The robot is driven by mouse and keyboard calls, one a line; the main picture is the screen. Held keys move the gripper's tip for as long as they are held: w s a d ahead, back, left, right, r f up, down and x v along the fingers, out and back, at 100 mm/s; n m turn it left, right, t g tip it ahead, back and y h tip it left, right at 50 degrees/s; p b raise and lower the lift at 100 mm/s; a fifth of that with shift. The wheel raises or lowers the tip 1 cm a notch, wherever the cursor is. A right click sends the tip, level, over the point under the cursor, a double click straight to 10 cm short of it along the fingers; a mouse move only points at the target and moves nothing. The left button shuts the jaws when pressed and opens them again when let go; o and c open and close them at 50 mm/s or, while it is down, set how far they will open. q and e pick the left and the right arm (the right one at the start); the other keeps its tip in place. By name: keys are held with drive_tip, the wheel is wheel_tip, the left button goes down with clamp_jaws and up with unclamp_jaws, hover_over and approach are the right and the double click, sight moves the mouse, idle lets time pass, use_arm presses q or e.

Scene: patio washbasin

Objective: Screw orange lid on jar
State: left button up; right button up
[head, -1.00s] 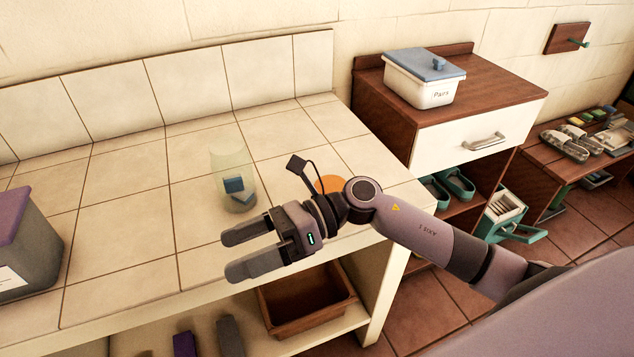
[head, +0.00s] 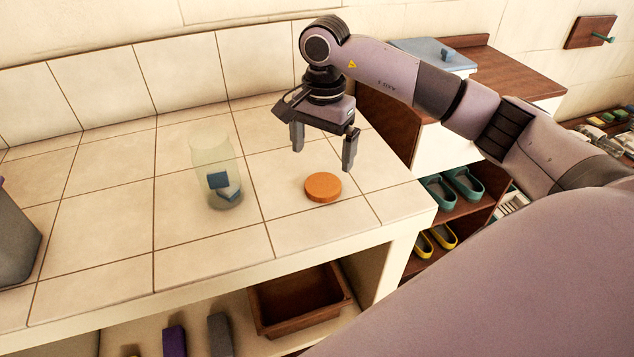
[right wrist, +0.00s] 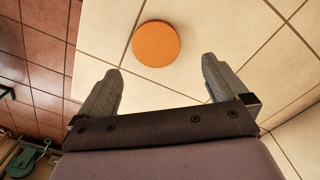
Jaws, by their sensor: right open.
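The orange lid (head: 323,187) lies flat on the tiled counter, near its right end. The glass jar (head: 217,170) stands upright and uncovered to the left of the lid, with blue blocks (head: 222,184) inside. My right gripper (head: 322,160) is open and empty, pointing down above and slightly behind the lid, not touching it. In the right wrist view the lid (right wrist: 156,44) lies beyond the open fingertips (right wrist: 160,65), roughly centred between them. My left gripper is not in view.
A grey bin (head: 14,240) stands at the counter's left edge. A brown tray (head: 298,300) is on the shelf below. To the right stands a wooden cabinet (head: 520,72) carrying a blue-lidded container (head: 440,53). Counter around the lid is clear.

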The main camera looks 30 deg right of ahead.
sight(323, 184)
drive_tip(key=shift+d+r, duration=0.1)
drive_tip(key=shift+d, duration=0.05)
drive_tip(key=shift+f, duration=1)
drive_tip(key=shift+f, duration=0.1)
drive_tip(key=f, duration=0.1)
drive_tip(key=f+p, duration=0.1)
drive_tip(key=f, duration=0.2)
drive_tip(key=shift+s+a, duration=0.35)
drive_tip(key=shift+s, duration=0.05)
drive_tip(key=shift+f+p, duration=0.3)
drive_tip(key=shift+f, duration=0.25)
